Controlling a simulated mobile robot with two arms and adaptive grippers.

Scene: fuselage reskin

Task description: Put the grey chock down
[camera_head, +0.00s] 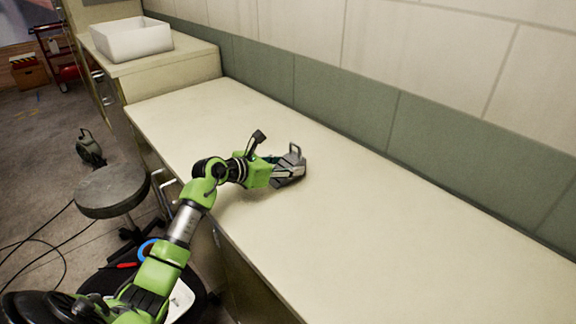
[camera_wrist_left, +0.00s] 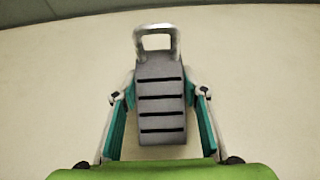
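The grey chock (camera_head: 290,168) is a ridged wedge with a loop handle. It is at the counter's (camera_head: 400,235) middle, on or just above the surface; I cannot tell if it touches. My left gripper (camera_head: 272,170) reaches it from the left. In the left wrist view the chock (camera_wrist_left: 161,105) sits between the two green-and-grey fingers (camera_wrist_left: 160,85), handle pointing away. The fingertips close in against its sides, so the gripper looks shut on it. The chock's underside is hidden. My right gripper is not in view.
The long pale counter is otherwise bare, with a tiled wall (camera_head: 340,95) along its back. A white bin (camera_head: 132,40) stands on the far cabinet. A round stool (camera_head: 112,189) is on the floor left of the counter, with cables nearby.

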